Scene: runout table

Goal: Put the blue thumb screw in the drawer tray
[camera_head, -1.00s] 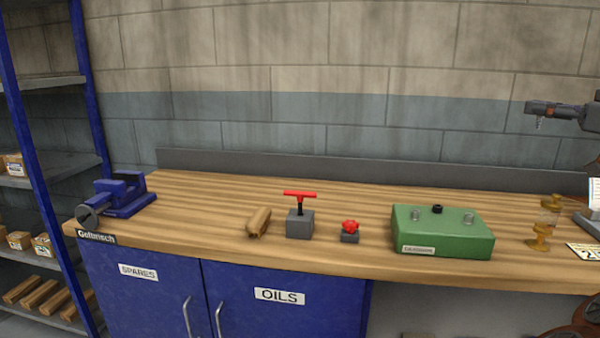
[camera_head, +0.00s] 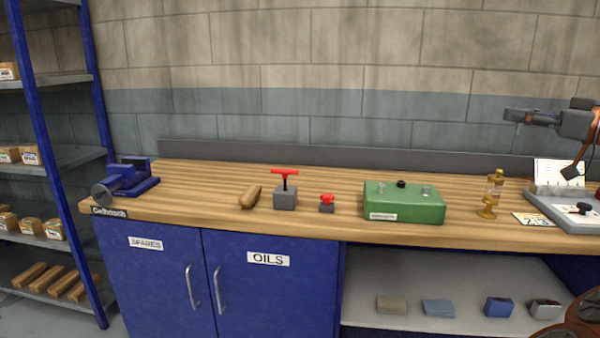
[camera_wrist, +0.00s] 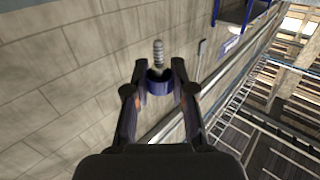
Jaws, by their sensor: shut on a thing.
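The blue thumb screw (camera_wrist: 159,85) is between my fingertips in the wrist view, its blue round head gripped and its grey threaded shank pointing up in the picture. My gripper (camera_wrist: 158,74) is shut on it. In the head view my gripper (camera_head: 510,116) is at the upper right, raised above the bench's right part and in front of the wall; the screw is too small to make out clearly there. I cannot make out a drawer tray in either view.
The wooden bench (camera_head: 330,226) carries a blue vise (camera_head: 128,183), a red T-handle block (camera_head: 285,197), a red knob (camera_head: 327,202), a green box (camera_head: 403,205), a brass oiler (camera_head: 491,195) and a grey stand (camera_head: 572,212). Several blocks lie on the shelf (camera_head: 468,286) below.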

